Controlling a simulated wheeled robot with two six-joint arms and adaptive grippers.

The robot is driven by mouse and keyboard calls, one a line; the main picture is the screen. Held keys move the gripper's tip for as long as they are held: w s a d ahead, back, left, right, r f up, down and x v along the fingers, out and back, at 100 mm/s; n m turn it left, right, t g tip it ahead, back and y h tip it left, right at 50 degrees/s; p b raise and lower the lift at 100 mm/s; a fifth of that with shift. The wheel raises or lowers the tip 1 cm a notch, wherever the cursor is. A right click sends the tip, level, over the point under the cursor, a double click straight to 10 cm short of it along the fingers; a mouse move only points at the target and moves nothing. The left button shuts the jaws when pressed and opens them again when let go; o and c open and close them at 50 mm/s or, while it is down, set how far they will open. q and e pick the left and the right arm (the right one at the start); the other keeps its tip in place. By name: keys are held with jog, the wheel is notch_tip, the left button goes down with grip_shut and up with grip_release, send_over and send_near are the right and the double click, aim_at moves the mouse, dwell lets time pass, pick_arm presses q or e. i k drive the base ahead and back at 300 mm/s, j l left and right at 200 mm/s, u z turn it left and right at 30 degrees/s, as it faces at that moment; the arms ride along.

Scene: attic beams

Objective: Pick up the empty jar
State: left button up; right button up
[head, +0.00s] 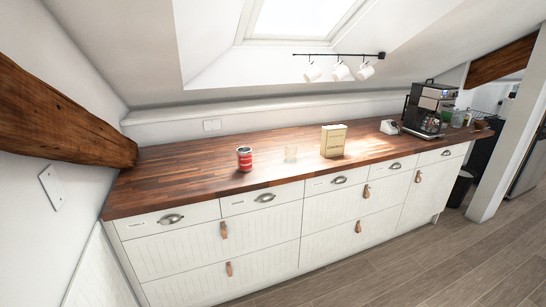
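A clear, see-through jar (291,154) stands upright on the wooden countertop (200,176). It looks empty, and its outline is faint against the wood. A red and white can (244,159) stands to its left, and a cream-coloured box (333,141) with dark lettering stands to its right. The jar touches neither of them as far as I can see. Neither of my grippers shows in the head view.
White drawers with metal and leather handles (265,198) run below the counter. A coffee machine (429,108) and a small white item (389,127) stand at the right. White mugs (340,71) hang from a rail above. A beam (60,115) juts in at left. Wooden floor (420,260) is clear.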

aim_at(291, 149)
jog(key=i+l+z, duration=0.1)
jog(key=i+l, duration=0.35)
jog(key=l, duration=0.15)
jog(key=z, duration=5.55)
jog(key=u, duration=5.85)
